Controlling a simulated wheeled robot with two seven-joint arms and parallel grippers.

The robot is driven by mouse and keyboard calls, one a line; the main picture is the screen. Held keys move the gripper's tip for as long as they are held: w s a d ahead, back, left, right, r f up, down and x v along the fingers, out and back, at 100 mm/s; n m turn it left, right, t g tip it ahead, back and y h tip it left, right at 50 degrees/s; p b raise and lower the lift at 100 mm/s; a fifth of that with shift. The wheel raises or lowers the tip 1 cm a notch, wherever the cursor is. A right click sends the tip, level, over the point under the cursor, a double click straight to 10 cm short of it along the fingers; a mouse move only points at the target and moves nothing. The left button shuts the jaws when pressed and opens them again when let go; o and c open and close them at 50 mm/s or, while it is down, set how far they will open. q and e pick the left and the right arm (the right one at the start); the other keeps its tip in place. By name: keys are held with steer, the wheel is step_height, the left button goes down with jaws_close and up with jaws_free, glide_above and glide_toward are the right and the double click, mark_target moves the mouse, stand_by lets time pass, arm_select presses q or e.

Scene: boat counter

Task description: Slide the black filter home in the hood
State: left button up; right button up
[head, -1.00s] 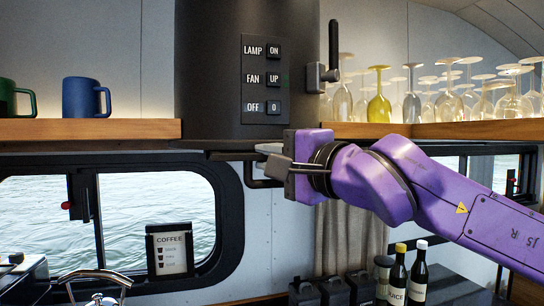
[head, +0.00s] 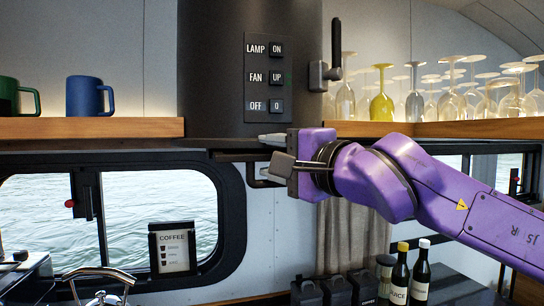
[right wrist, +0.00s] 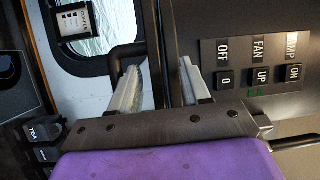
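The hood (head: 212,65) is a dark upright body with LAMP, FAN and OFF buttons; it also shows in the right wrist view (right wrist: 245,105). The black filter (head: 232,156) looks like the thin dark slab under the hood's lower rim. How far in it sits is hard to tell. A black bent handle (head: 258,182) hangs below it and shows in the right wrist view (right wrist: 124,56). My right gripper (head: 277,151) is at the slab's right end, fingers spread above and below the dark edge. In the right wrist view its fingers (right wrist: 160,88) are apart. My left gripper is not in view.
A wooden shelf (head: 90,128) holds green and blue mugs at left; another (head: 450,130) holds several glasses at right. A small dark bracket (head: 325,72) juts from the hood's side. Bottles (head: 420,272) and black canisters (head: 335,291) stand below my right arm.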

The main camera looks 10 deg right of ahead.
steer(key=b+v, duration=0.3)
steer(key=v, duration=0.7)
steer(key=shift+b, duration=0.3)
